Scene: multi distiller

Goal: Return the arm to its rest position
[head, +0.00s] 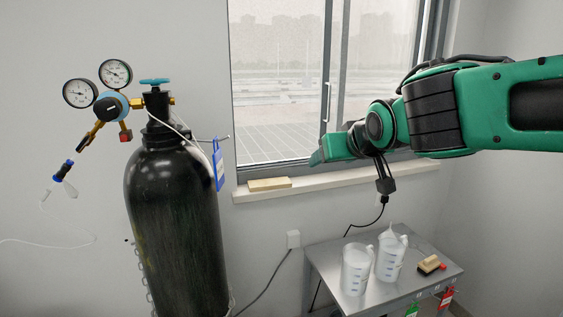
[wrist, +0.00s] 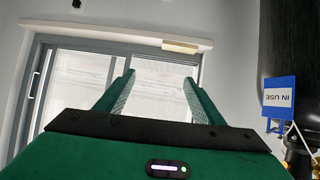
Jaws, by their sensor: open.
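My gripper (wrist: 157,85) is open and empty in the wrist view, its two green fingers apart with the window behind them. In the head view my gripper (head: 328,150) is at the end of my green and black arm, which reaches in from the right. It is held in the air in front of the window, above the level of the sill. Its far finger is hard to make out there.
A black gas cylinder (head: 178,225) with gauges stands left of my gripper, with a blue tag (head: 218,165) on it. A metal table (head: 335,268) below my arm holds two pitchers (head: 356,270) and a brush (head: 430,264). A pale block (head: 269,184) lies on the sill.

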